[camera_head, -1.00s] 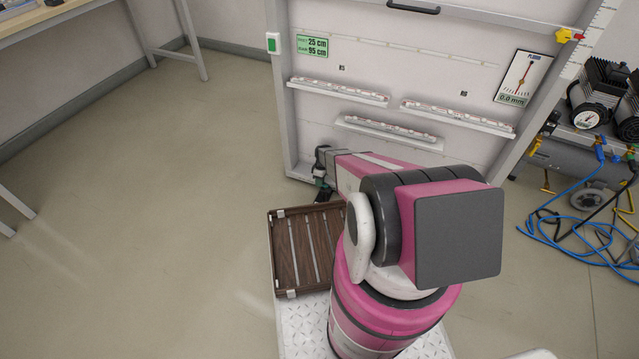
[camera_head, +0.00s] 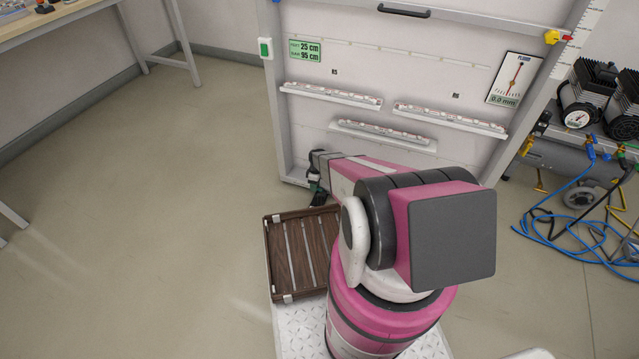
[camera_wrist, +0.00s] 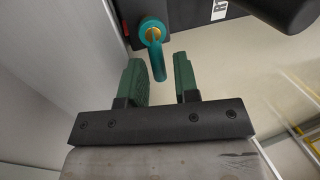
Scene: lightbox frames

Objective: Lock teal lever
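The teal lever (camera_wrist: 157,62) shows in the wrist view, on a dark box with a brass-coloured pivot centre (camera_wrist: 153,34). Its handle points down in the picture, tilted slightly right. My gripper (camera_wrist: 159,66) is open, with its two green fingers on either side of the handle's lower end. Gaps show on both sides, and I see no contact. In the head view, my gripper (camera_head: 316,192) is low by the left edge of the upright panel (camera_head: 330,80); the lever cannot be made out there.
A brown slatted tray (camera_head: 269,262) sits on my base below the arm. Ledges with small items (camera_head: 330,96) cross the panel. A compressor (camera_head: 590,105) and blue hoses (camera_head: 560,225) are at right. The floor at left is clear.

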